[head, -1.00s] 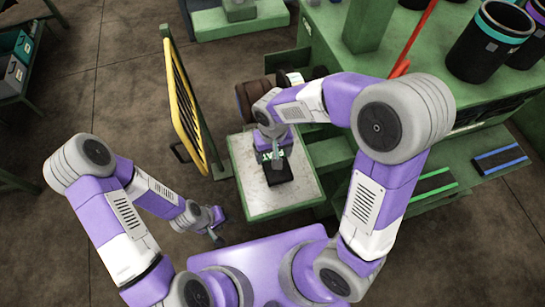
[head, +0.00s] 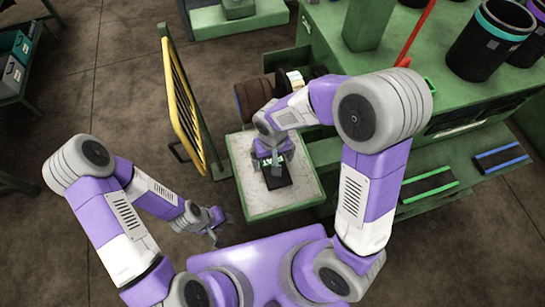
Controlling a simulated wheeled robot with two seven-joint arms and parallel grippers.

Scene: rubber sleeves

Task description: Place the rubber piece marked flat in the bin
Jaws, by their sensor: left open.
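The black rubber piece (head: 280,182) lies on the small pale-topped green table (head: 259,204). White lettering on it is partly covered by my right gripper, so I cannot read it whole. My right gripper (head: 276,170) points down over the piece; whether its fingers touch it or are closed is hidden by the wrist. My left gripper (head: 215,237) is open and empty, low to the left of the small table. A black bin with a teal band (head: 488,47) stands on the green bench at the right. Another black bin with a purple band (head: 532,50) is beside it.
A yellow barred rack (head: 184,100) stands just left of the small table. Dark rolls (head: 254,97) lie behind it. The green bench (head: 455,85) fills the right side, with a green-striped tray (head: 428,184) and a blue-striped tray (head: 500,157) in front.

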